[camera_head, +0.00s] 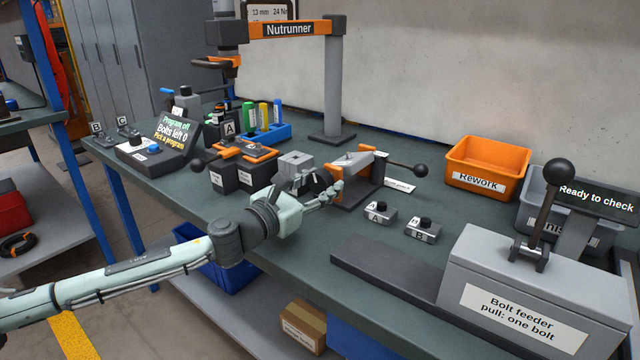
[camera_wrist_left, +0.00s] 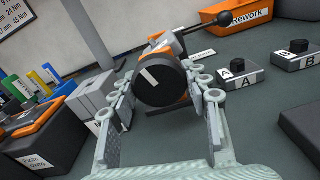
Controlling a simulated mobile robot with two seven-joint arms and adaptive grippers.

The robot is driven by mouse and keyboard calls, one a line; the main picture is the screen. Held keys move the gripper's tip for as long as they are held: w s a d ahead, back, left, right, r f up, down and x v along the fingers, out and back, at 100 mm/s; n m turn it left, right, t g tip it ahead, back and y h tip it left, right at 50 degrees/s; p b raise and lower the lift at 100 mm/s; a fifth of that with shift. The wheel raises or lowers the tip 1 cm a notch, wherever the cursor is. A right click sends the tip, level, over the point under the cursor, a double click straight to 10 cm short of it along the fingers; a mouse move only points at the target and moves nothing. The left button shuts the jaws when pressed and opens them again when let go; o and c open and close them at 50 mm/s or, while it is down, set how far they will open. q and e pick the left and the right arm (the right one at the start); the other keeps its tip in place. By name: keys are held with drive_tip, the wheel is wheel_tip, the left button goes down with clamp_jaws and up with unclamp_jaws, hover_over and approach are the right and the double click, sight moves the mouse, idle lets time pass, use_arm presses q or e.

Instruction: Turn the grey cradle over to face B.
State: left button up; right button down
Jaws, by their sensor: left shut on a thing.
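The grey cradle (camera_head: 352,160) sits in an orange and dark stand on the bench. A lever with a black ball (camera_head: 421,171) sticks out on its right side. A black round knob (camera_wrist_left: 161,82) with a white mark is on the stand's near side. My left gripper (camera_head: 326,186) is at this knob, its fingers on either side of it in the left wrist view, and it is shut on it. The white mark is tilted. Most of the cradle is hidden behind the knob in the wrist view. My right gripper is not in view.
Grey button boxes A (camera_head: 379,212) and B (camera_head: 423,230) stand right of the stand. A grey block (camera_head: 295,162) is close left of my gripper. The orange Rework bin (camera_head: 486,167) and the bolt feeder (camera_head: 530,290) are further right. The nutrunner post (camera_head: 333,80) stands behind.

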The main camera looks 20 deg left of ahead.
use_arm(q)
drive_tip(key=shift+n, duration=0.3)
drive_tip(key=n, duration=0.3)
drive_tip(key=shift+d, duration=0.1)
drive_tip(key=n, duration=0.3)
drive_tip(key=shift+n, duration=0.3)
drive_tip(key=n, duration=0.4)
drive_tip(key=shift+d+n, duration=0.1)
drive_tip(key=shift+n, duration=0.2)
drive_tip(key=n, duration=0.3)
drive_tip(key=shift+r+n, duration=0.1)
drive_tip(key=shift+n, duration=0.2)
drive_tip(key=n, duration=0.4)
drive_tip(key=shift+n, duration=0.3)
drive_tip(key=n, duration=0.3)
drive_tip(key=shift+r+n, duration=0.1)
drive_tip(key=shift+n, duration=0.2)
drive_tip(key=n, duration=0.6)
drive_tip(key=shift+n, duration=0.4)
